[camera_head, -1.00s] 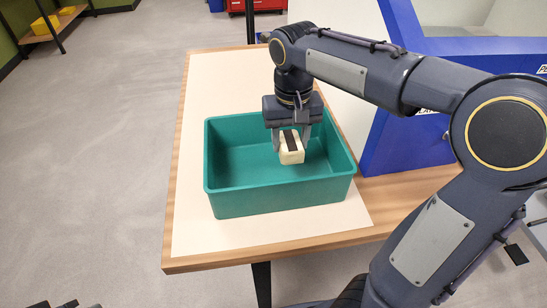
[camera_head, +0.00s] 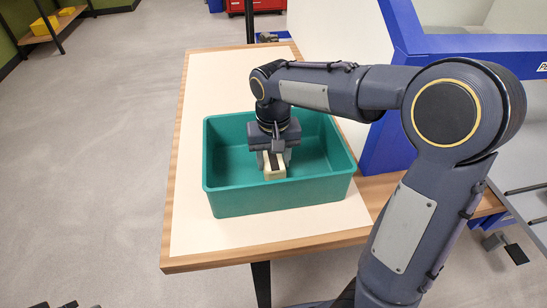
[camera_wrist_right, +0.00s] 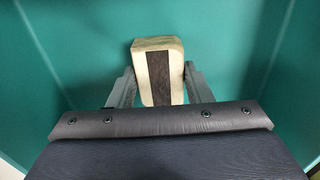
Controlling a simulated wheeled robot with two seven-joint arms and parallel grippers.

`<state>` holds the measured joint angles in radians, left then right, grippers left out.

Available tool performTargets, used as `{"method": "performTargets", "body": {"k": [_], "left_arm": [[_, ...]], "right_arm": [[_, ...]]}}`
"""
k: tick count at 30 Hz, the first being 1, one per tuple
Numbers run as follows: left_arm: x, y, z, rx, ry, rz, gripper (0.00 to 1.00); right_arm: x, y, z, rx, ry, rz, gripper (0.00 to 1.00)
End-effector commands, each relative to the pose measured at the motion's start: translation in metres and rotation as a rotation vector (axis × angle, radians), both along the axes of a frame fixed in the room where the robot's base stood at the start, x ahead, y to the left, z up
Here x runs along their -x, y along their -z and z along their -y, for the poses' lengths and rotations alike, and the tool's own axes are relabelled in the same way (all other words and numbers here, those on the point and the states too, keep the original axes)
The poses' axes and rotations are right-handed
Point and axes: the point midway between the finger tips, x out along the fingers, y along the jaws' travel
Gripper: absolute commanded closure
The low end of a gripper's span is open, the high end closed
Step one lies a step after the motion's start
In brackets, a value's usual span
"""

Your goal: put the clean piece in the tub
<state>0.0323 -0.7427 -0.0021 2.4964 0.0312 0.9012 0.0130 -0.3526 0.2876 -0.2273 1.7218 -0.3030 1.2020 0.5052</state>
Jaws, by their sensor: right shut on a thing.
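The piece (camera_head: 274,172) is a cream block with a dark brown stripe along it. My right gripper (camera_head: 274,160) is shut on it, down inside the teal tub (camera_head: 290,195). In the right wrist view the block (camera_wrist_right: 173,62) sits between the two grey fingers of the gripper (camera_wrist_right: 160,90), with the tub's teal walls (camera_wrist_right: 230,45) around it. I cannot tell whether the block touches the tub floor. The arm hides part of the tub's back wall. At the bottom left edge of the head view a small dark part shows, too little to tell what it is.
The tub stands on a pale mat (camera_head: 205,235) on a wood-edged table (camera_head: 225,261). A blue-framed enclosure (camera_head: 390,145) stands at the right of the table. The mat to the left and front of the tub is clear. A yellow-stocked shelf (camera_head: 57,22) is far off at the left.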

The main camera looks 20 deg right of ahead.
Motion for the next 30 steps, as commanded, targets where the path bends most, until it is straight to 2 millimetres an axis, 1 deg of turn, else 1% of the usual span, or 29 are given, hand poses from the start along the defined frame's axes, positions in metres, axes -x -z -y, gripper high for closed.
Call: {"method": "performTargets", "body": {"k": [1, 2, 6, 7, 14, 19, 23, 30], "left_arm": [[0.000, 0.002, 0.000, 0.000, 0.000, 0.000, 1.00], [0.000, 0.002, 0.000, 0.000, 0.000, 0.000, 1.00], [0.000, 0.001, 0.000, 0.000, 0.000, 0.000, 1.00], [0.000, 0.001, 0.000, 0.000, 0.000, 0.000, 1.00], [0.000, 0.001, 0.000, 0.000, 0.000, 0.000, 1.00], [0.000, -0.002, 0.000, 0.000, 0.000, 0.000, 1.00], [0.000, -0.005, 0.000, 0.000, 0.000, 0.000, 1.00], [0.000, -0.011, 0.000, 0.000, 0.000, 0.000, 1.00]], "right_arm": [[0.000, 0.003, 0.000, 0.000, 0.000, 0.000, 0.87], [0.000, 0.003, 0.000, 0.000, 0.000, 0.000, 0.54], [0.000, 0.002, 0.000, 0.000, 0.000, 0.000, 0.35], [0.000, 0.002, 0.000, 0.000, 0.000, 0.000, 0.33], [0.000, 0.002, 0.000, 0.000, 0.000, -0.001, 0.33], [-0.001, -0.009, 0.000, 0.000, 0.000, 0.002, 0.33], [-0.001, -0.033, 0.000, -0.002, 0.001, 0.006, 0.33], [-0.001, -0.086, 0.000, -0.001, 0.000, 0.004, 0.33]]}}
